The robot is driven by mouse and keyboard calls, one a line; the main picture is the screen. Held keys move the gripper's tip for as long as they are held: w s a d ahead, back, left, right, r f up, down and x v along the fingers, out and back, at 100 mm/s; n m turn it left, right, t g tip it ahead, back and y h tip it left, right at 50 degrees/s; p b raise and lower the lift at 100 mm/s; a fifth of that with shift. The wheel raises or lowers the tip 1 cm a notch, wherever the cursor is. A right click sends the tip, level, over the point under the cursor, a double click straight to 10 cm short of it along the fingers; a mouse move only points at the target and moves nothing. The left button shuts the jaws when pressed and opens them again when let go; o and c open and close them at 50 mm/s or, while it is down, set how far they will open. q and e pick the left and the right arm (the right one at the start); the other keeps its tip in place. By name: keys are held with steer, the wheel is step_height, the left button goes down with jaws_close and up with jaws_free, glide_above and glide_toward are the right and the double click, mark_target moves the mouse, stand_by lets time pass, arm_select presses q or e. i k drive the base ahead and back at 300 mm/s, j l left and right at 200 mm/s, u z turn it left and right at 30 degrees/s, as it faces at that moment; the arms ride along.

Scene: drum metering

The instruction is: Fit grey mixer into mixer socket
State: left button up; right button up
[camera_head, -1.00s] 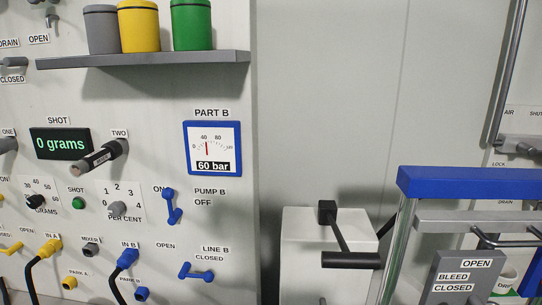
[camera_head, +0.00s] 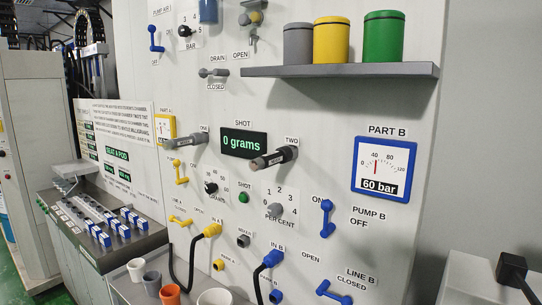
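The mixer socket (camera_head: 243,241) is a small dark grey fitting on the panel under a small label, between the yellow IN A plug and the blue IN B plug. I see nothing fitted into it. I cannot pick out a grey mixer for certain in this view. Neither of my grippers is in view.
A yellow plug (camera_head: 212,230) and a blue plug (camera_head: 272,258) have black hoses hanging beside the socket. A control console (camera_head: 100,222) stands left. A shelf (camera_head: 340,70) holds three canisters.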

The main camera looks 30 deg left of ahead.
mark_target(194, 139)
steer(key=u, duration=1.55)
